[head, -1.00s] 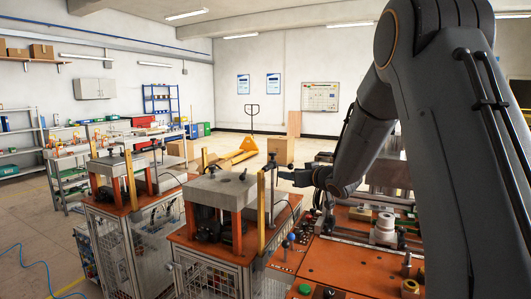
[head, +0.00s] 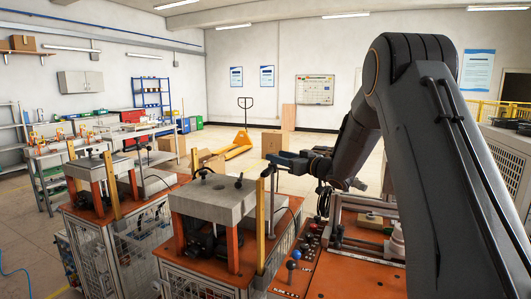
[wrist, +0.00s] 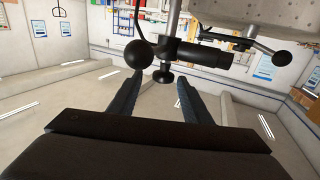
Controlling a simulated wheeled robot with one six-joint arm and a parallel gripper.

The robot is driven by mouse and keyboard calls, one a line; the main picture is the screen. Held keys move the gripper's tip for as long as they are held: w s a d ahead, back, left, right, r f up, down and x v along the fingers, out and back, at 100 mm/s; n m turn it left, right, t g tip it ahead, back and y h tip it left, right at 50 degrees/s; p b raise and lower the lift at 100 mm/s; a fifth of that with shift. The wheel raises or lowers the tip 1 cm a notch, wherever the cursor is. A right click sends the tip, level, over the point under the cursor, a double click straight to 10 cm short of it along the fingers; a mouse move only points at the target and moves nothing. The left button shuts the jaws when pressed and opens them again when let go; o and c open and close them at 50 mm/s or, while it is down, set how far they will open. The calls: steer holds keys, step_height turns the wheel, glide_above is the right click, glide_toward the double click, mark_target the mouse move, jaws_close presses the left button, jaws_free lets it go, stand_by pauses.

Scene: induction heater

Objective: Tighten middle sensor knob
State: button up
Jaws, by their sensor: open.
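In the wrist view, a small black knob (wrist: 163,77) hangs under a dark clamp on a metal post (wrist: 172,20). A black ball handle (wrist: 138,54) is to its left, and a black cylindrical sensor body (wrist: 205,55) extends right. My gripper (wrist: 157,88) is open, with one finger on each side of the small knob and clear gaps visible. In the head view, my gripper (head: 272,158) is beside the upright post at the right of the nearer press machine (head: 212,192). The knob is too small to make out there.
A second press machine (head: 105,165) stands left of the nearer one. An orange work table (head: 340,268) with control buttons and levers is in front at the right. In the wrist view, another lever with a black ball (wrist: 281,58) sticks out to the right.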

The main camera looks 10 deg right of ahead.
steer(key=p+x, duration=0.2)
steer(key=x, duration=0.5)
steer(key=shift+s+a, duration=0.15)
steer(key=shift+a, duration=0.05)
steer(key=shift+c, duration=0.4)
steer(key=c, duration=0.9)
